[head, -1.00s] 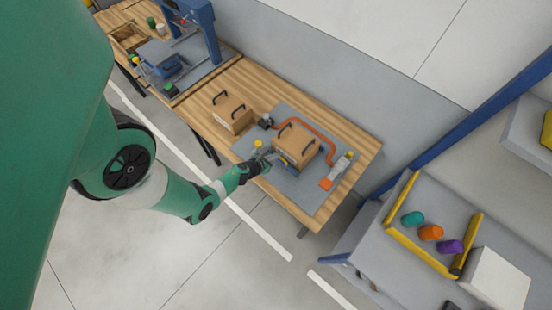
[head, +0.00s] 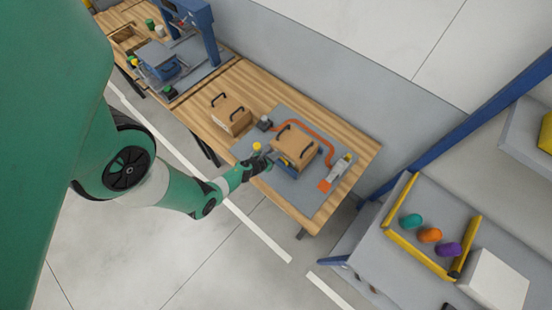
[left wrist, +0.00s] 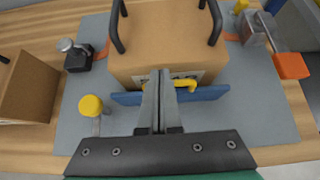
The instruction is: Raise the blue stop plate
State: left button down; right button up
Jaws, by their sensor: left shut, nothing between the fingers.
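The blue stop plate (left wrist: 207,94) stands low along the near side of a cardboard box (left wrist: 165,45) in the left wrist view. A yellow handle (left wrist: 186,84) on the plate shows beside and partly behind my fingers. My left gripper (left wrist: 160,75) is shut and empty in front of the plate; I cannot tell whether it touches the handle. In the head view my left gripper (head: 266,155) is at the near side of the box (head: 294,147), by a yellow knob (head: 257,146). The plate is mostly hidden there. My right gripper is not in view.
A second box (head: 231,115) stands to the left on the wooden table (head: 340,130). A yellow knob (left wrist: 92,105) and a dark-based lever (left wrist: 76,55) are left of the fingers. An orange hose (head: 325,137) and an orange-ended clamp (head: 338,172) lie at right.

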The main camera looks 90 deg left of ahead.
pick_arm(q)
jog(key=p+v, duration=0.6)
jog(key=v, duration=0.5)
jog(key=shift+s+d, duration=0.15)
jog(key=shift+r, duration=0.15)
